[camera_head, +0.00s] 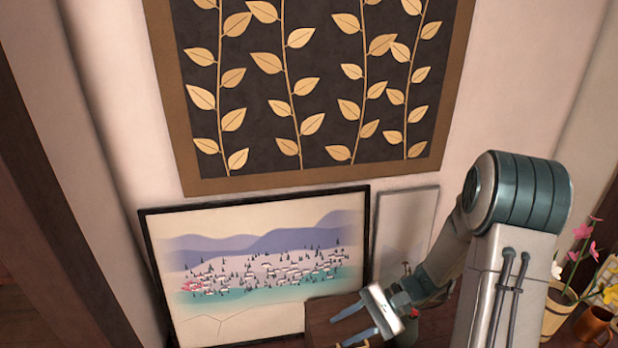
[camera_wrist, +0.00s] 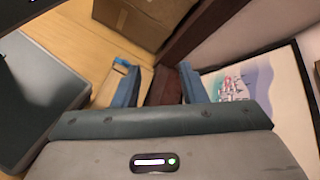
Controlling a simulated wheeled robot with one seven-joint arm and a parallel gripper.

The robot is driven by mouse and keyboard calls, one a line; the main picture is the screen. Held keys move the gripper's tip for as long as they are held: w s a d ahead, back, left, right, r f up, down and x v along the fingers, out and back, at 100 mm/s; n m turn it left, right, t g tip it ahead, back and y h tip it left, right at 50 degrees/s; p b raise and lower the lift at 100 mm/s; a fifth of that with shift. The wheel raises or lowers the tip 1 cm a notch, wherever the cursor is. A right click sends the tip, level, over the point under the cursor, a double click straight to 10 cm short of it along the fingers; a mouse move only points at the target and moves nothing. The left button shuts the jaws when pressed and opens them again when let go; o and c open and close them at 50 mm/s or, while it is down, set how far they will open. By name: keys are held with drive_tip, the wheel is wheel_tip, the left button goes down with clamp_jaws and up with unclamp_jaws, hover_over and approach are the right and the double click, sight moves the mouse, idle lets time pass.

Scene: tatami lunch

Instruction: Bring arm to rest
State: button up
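My gripper (camera_head: 364,318) is at the bottom centre of the head view, in front of the framed landscape picture's lower right. My arm comes in from the right and bends down towards it. The two fingers stand apart with nothing visible between them.
A framed landscape picture (camera_head: 250,230) leans on the wall beneath a large leaf-pattern panel (camera_head: 325,170). A brown box (camera_head: 322,312) is by my gripper. Flowers in a wooden pot (camera_head: 556,312) stand at right. A cardboard box (camera_wrist: 135,18) shows in the wrist view.

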drive_tip(key=s+d+r+n+t+h+p, duration=0.2)
drive_tip(key=s+r+h, duration=0.1)
drive_tip(key=r, duration=0.5)
drive_tip(key=s+d+r+n+t+h+p, duration=0.2)
drive_tip(key=s+r+n+h+p, duration=0.1)
drive_tip(key=r+h, duration=0.2)
drive_tip(key=s+d+r+n+t+h+p, duration=0.1)
drive_tip(key=s+d+r+n+h+p, duration=0.1)
drive_tip(key=r, duration=0.8)
drive_tip(key=shift+s+d+r+n+t+h+p, duration=0.3)
drive_tip(key=shift+s+n+t+h+p, duration=0.15)
drive_tip(key=shift+s+h, duration=0.55)
drive_tip(key=shift+s+a, duration=0.1)
drive_tip(key=shift+s, duration=0.05)
